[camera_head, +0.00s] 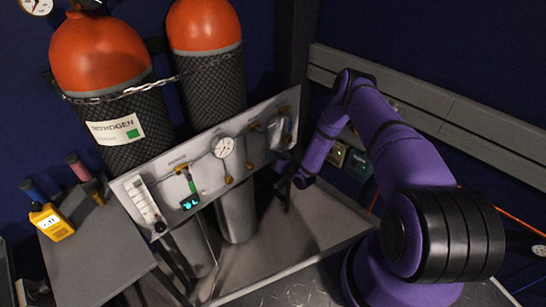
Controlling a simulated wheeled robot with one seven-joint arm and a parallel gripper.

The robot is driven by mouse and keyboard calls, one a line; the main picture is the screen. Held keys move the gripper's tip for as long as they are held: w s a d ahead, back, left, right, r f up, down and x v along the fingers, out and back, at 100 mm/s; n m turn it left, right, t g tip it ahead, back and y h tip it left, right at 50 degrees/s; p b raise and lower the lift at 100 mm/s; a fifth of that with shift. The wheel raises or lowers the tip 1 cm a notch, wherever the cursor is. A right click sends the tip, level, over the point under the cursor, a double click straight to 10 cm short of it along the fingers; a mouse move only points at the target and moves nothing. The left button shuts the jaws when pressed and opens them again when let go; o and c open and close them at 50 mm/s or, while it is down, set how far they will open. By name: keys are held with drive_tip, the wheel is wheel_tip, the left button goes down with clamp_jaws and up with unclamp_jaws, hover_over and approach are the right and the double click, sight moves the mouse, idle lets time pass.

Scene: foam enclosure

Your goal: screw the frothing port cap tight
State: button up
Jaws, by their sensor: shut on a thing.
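My gripper (285,178) is small and dark in the head view, at the end of my purple arm. It is just below and right of the grey panel's right end, low beside the gas cylinders. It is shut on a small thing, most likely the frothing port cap. The fingers and arm hide the cap and its port, so its seating and tilt cannot be told. The grey panel (150,180) carries a round white gauge (224,147), a flow tube (143,199), a green-lit display (190,202) and several brass fittings.
Two orange-topped cylinders (98,52) (203,25) stand behind the panel, held by a chain (130,92). A grey side table (92,250) holds a yellow meter (51,222). A grey rail (440,115) runs along the right wall. A low-edged grey tray (270,262) lies below.

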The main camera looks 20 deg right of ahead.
drive_tip(key=shift+m, duration=0.6)
drive_tip(key=o, duration=0.9)
drive_tip(key=v, duration=1)
drive_tip(key=shift+s+d, duration=0.15)
drive_tip(key=shift+s, duration=0.25)
